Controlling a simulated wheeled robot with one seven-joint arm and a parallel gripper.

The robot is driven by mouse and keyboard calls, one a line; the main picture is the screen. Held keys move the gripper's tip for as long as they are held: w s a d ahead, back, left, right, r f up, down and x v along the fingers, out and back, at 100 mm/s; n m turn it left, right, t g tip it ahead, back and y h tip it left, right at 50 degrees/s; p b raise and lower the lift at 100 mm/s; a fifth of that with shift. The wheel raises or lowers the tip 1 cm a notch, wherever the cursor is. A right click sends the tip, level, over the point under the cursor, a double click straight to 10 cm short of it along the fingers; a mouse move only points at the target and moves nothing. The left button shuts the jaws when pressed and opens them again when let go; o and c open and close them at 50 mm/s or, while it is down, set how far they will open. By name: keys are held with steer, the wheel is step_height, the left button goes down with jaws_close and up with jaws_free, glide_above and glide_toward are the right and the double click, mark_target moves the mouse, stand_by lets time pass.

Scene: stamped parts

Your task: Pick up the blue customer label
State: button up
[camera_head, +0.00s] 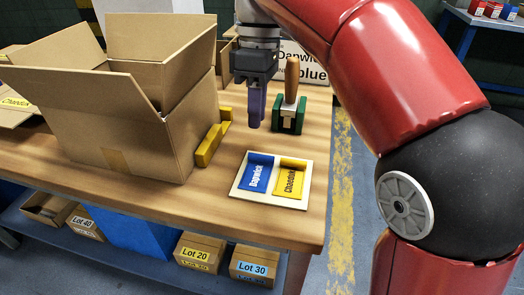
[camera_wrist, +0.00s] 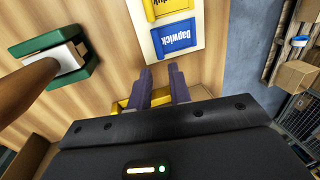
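The blue customer label (camera_head: 256,180), printed "Dapwick", lies in the left half of a white tray (camera_head: 235,192) near the front of the wooden table. A yellow label (camera_head: 291,180) lies beside it on the right. In the wrist view the blue label (camera_wrist: 173,40) is just beyond my fingertips, with the yellow label (camera_wrist: 168,8) farther up. My gripper (camera_head: 256,122) points down above the table, behind the tray and apart from the labels. In the wrist view my gripper's (camera_wrist: 161,70) two purple fingers stand apart with nothing between them.
An open cardboard box (camera_head: 130,120) stands on the left. A yellow bracket (camera_head: 211,142) lies beside it. A green block with a wooden-handled tool (camera_head: 290,105) stands behind the tray. A sign (camera_head: 310,68) reading "blue" is at the back. Lot boxes (camera_head: 200,250) sit on the lower shelf.

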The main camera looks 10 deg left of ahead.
mark_target(254, 160)
steer(key=f, duration=0.2)
steer(key=s+f+b, duration=0.1)
steer(key=f, duration=0.4)
steer(key=shift+s+a+f+b, duration=0.2)
steer(key=shift+f+b, duration=0.05)
steer(key=shift+b, duration=0.05)
steer(key=shift+c, duration=0.4)
jaws_close()
